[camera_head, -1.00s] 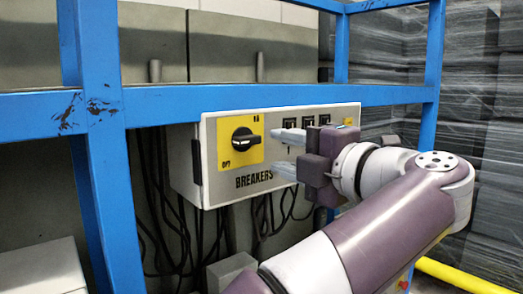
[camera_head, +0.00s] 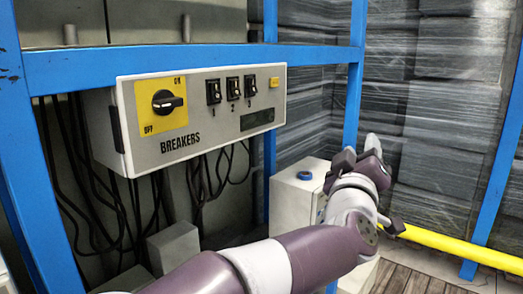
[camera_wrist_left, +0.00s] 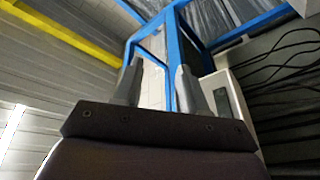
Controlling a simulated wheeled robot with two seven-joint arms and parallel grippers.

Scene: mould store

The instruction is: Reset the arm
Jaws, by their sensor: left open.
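My left arm crosses the lower part of the head view, and its gripper (camera_head: 358,152) is to the right of the breaker panel, clear of it. In the left wrist view my left gripper (camera_wrist_left: 155,88) shows two grey fingers apart with nothing between them. The breaker panel (camera_head: 222,136) is a grey box on the blue frame, with a black rotary knob (camera_head: 166,101) on a yellow plate and three black breaker switches (camera_head: 232,89). The panel's side also shows in the left wrist view (camera_wrist_left: 228,98). My right gripper is not in view.
A blue steel frame (camera_head: 205,58) surrounds the panel. Black cables (camera_head: 110,205) hang beneath it. A pale box with a blue button (camera_head: 304,176) stands close behind my left gripper. A yellow rail (camera_head: 458,247) runs low at the right, before wrapped stacks (camera_head: 430,130).

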